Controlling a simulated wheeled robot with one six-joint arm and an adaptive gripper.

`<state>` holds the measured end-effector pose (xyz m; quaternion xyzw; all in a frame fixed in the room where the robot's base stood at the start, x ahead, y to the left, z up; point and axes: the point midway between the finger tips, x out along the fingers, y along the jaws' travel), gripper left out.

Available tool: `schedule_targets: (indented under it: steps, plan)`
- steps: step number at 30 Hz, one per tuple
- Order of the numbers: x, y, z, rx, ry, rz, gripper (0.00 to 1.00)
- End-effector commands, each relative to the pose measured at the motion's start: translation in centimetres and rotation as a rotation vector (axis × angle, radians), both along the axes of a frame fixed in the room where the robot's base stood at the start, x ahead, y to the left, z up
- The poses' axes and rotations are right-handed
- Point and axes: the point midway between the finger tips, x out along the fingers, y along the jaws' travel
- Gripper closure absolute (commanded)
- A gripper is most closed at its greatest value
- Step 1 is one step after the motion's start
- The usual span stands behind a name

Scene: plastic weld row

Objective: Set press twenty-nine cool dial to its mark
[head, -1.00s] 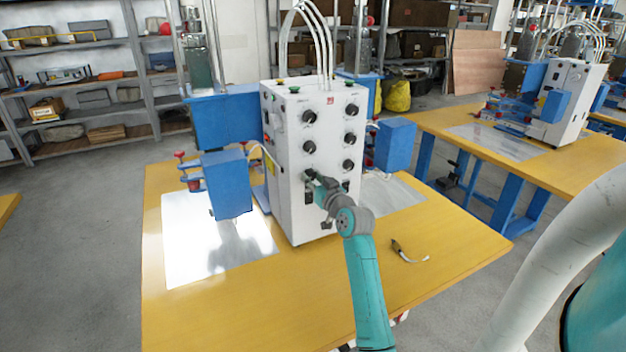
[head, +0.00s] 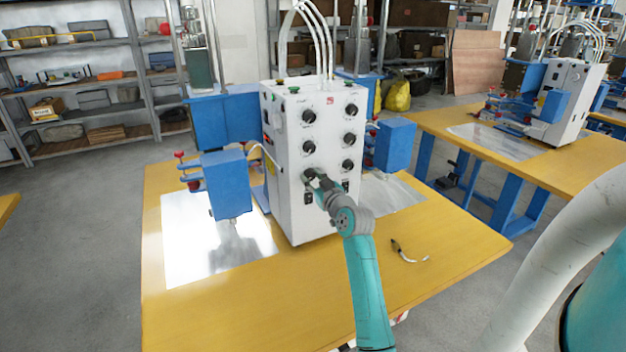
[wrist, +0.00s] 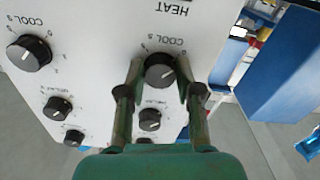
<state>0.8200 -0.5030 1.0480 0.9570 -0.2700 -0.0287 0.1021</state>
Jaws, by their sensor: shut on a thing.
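The press is a white box (head: 285,190) on a yellow table, with two columns of black dials on its front. The cool dial (wrist: 158,69) is a round black knob with a pale pointer line, under a COOL label that reads upside down in the wrist view. My gripper (wrist: 158,72) has a finger on each side of this knob and is shut on it. In the head view my gripper (head: 311,175) is at the lowest dial of the left column and hides most of it. The press number is not readable.
A second COOL dial (wrist: 29,52) and smaller dials stand close to my fingers. Blue weld heads (head: 226,184) flank the press. A small cable-like item (head: 402,250) lies on the table (head: 450,255) at right. A similar press (head: 568,100) stands behind.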

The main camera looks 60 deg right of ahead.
Motion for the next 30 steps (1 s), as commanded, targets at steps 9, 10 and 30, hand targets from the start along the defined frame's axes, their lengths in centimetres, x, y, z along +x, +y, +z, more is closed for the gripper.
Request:
schedule_targets:
  steps: [9,10,30]
  plan:
    - [0.0,0.0,-0.2,0.002,0.002,0.000,0.41]
    - [0.0,0.0,-0.1,0.002,0.002,0.000,0.41]
    - [-6.6,3.9,-0.1,0.002,0.002,-0.003,0.41]
